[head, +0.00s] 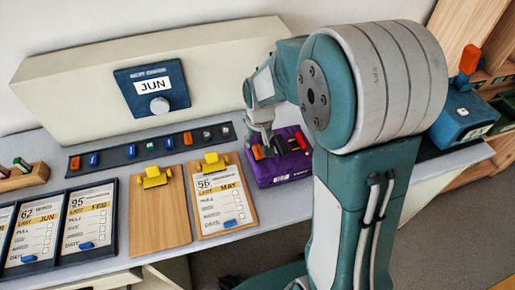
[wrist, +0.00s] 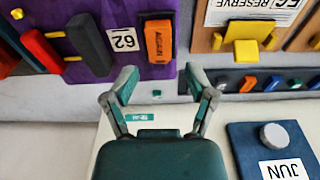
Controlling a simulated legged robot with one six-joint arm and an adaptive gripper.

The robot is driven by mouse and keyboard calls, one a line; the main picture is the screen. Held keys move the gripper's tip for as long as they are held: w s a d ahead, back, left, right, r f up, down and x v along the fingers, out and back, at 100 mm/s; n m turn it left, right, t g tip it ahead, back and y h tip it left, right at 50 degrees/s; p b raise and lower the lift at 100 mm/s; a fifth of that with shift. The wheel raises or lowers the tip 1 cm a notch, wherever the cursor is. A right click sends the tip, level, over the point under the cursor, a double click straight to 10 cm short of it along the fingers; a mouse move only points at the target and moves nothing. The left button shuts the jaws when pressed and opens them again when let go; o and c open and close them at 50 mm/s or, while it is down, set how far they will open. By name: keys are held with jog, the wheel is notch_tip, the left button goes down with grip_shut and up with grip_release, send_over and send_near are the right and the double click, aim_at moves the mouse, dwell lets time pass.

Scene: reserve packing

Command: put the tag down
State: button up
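An orange tag with the word AGAIN (wrist: 158,42) lies on a purple tray (wrist: 90,18). It also shows in the head view (head: 258,152), at the left of the purple tray (head: 290,177). My gripper (wrist: 160,80) is open, its two fingers wide apart with nothing between them. The orange tag is just beyond the fingertips in the wrist view. In the head view my gripper (head: 266,138) is above the tray's left part, close to the tag. I cannot tell whether a finger touches it.
On the tray are a dark block (wrist: 90,45), a red piece (wrist: 42,50) and a white 62 label (wrist: 124,40). Left of it stand clipboards with yellow clips (head: 215,162) and dark-framed cards (head: 90,217). A strip of small coloured pieces (head: 150,146) and a JUN dial (head: 152,88) are behind.

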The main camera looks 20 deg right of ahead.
aim_at(259, 154)
notch_tip(259, 154, up, 8)
jog(key=s, duration=0.1)
jog(key=s+r+t, duration=0.2)
jog(key=s+r, duration=0.2)
jog(key=s, duration=0.5)
jog(key=s+r+t, duration=0.2)
jog(key=s+r, duration=0.3)
jog(key=s, duration=0.5)
jog(key=shift+s, duration=0.2)
dwell(0.4)
